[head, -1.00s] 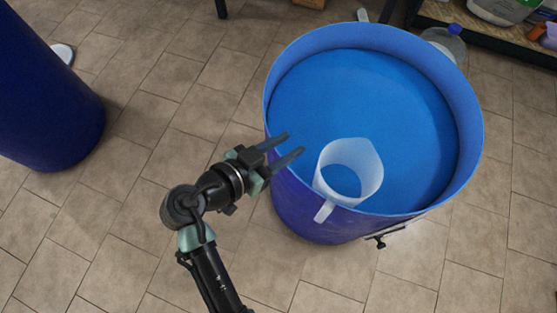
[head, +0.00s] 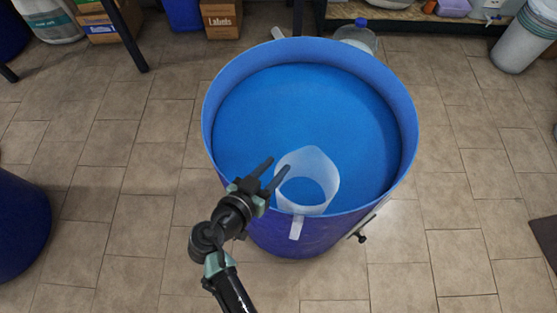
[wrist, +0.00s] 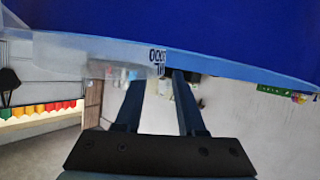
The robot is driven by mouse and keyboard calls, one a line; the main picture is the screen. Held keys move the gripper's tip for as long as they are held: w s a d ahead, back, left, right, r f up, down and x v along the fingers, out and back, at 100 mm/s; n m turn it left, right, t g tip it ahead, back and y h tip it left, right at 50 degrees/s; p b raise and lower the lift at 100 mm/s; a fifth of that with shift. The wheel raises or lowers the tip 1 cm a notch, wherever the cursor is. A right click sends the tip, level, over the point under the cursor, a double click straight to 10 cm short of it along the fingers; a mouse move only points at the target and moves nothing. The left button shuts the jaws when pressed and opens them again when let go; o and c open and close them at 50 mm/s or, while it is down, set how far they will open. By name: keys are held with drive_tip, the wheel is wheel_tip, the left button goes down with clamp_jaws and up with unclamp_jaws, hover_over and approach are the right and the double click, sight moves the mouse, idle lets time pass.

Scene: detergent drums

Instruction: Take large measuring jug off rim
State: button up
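The large measuring jug (head: 320,164) is translucent white. It hangs inside the near rim of the open blue drum (head: 213,125), with its pale handle (head: 296,229) outside the wall. My gripper (head: 276,166) is at the jug's left side, its two dark fingers apart and nothing between them. In the head view the fingertips overlap the jug's left edge; I cannot tell whether they touch. In the wrist view, the open fingers (wrist: 158,78) point up toward a pale translucent band with printed marks, likely the jug (wrist: 100,50), against the blue drum (wrist: 240,30).
A small black tap (head: 361,238) sticks out low on the drum's front right. Another blue drum (head: 20,225) stands at the left edge. A clear bottle (head: 357,36) and a cardboard box (head: 221,18) are behind. The tiled floor around is mostly clear.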

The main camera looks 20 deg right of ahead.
drive_tip(key=shift+x, duration=1.15)
drive_tip(key=c, duration=0.6)
clamp_jaws()
drive_tip(key=shift+s+f, duration=0.1)
idle(1.5)
